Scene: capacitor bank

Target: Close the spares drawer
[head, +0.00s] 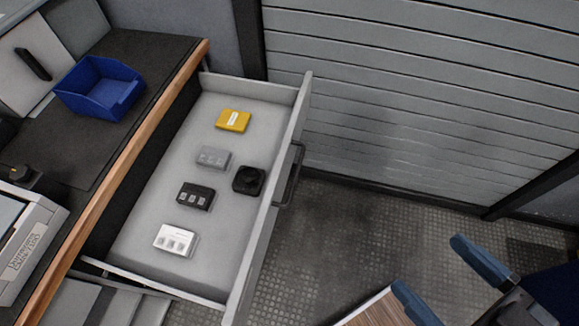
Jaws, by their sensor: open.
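The spares drawer (125,235) stands pulled well out from under the wood-edged bench. Its grey front panel (268,208) faces right and carries a dark bar handle (290,176).
A blue bin (99,89) stands on the dark bench top (130,65), with a light-grey device (25,245) nearer. A slatted grey wall (420,110) runs behind. Textured floor (325,235) is clear right of the drawer. A wood-topped edge (375,310) lies near my gripper.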

